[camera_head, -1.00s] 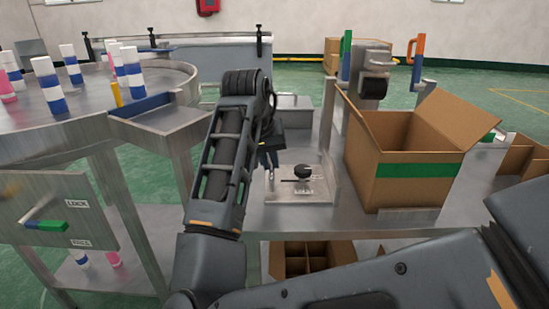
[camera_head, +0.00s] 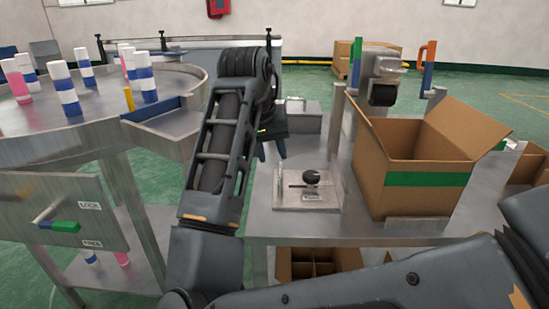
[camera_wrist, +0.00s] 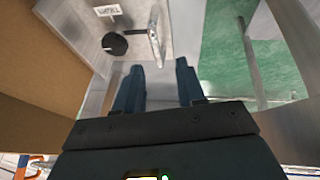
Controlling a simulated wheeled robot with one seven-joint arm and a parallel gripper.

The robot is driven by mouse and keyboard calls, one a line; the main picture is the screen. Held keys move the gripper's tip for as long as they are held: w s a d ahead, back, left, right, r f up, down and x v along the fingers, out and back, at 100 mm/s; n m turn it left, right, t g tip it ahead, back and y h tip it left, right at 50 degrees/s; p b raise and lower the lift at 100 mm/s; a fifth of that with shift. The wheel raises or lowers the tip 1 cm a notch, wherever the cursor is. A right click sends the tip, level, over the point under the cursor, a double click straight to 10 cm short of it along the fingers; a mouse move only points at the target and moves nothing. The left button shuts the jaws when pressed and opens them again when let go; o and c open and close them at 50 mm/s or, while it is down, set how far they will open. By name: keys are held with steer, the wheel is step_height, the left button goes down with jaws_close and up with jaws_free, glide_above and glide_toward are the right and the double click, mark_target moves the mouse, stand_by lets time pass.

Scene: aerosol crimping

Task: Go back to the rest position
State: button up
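My gripper (camera_wrist: 157,82) shows in the wrist view with its two dark fingers apart and nothing between them. In the head view my gripper (camera_head: 271,152) is partly hidden behind my arm. It hangs over the left part of the metal worktable, left of a small metal fixture (camera_head: 293,196) with a black knob (camera_head: 312,176). The knob also shows in the wrist view (camera_wrist: 114,43), beyond the fingers and to their left.
An open cardboard box (camera_head: 408,195) with a green band stands right of the fixture. A round metal table (camera_head: 50,130) at left carries several blue-and-white cans and pink ones. Green floor shows between the tables.

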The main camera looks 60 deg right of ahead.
steer(key=shift+v, duration=1.1)
steer(key=s+d+n+t+h+p, duration=0.2)
steer(key=d+n+t+h+p, duration=0.1)
steer(key=d+n+t+h, duration=0.4)
steer(key=s+a+f+n+t+y, duration=0.1)
steer(key=a+f+n, duration=0.1)
steer(key=a, duration=0.1)
steer(key=s+a+f+n+t+y+p, duration=0.1)
steer(key=a+f+n+t, duration=0.1)
steer(key=a, duration=0.1)
steer(key=s+a+f+n+t+p, duration=0.1)
steer(key=a+f, duration=0.1)
steer(key=a, duration=0.2)
steer(key=shift+s+f+n+t+y, duration=0.25)
steer(key=shift+s+n+t+y, duration=0.05)
steer(key=shift+s+n+y, duration=0.1)
steer(key=s+a+f+n+t+y+p, duration=0.1)
steer(key=s+a+f+n+t+y, duration=0.15)
steer(key=s+a+y, duration=0.45)
steer(key=s+a+r+m+y+p, duration=0.1)
steer(key=s+a+r+m, duration=0.1)
steer(key=s+a, duration=0.5)
steer(key=s+a+r+m+y+p, duration=0.1)
steer(key=s+a+r+m, duration=0.1)
steer(key=s+a, duration=0.6)
steer(key=v, duration=0.4)
steer(key=shift+a, duration=0.25)
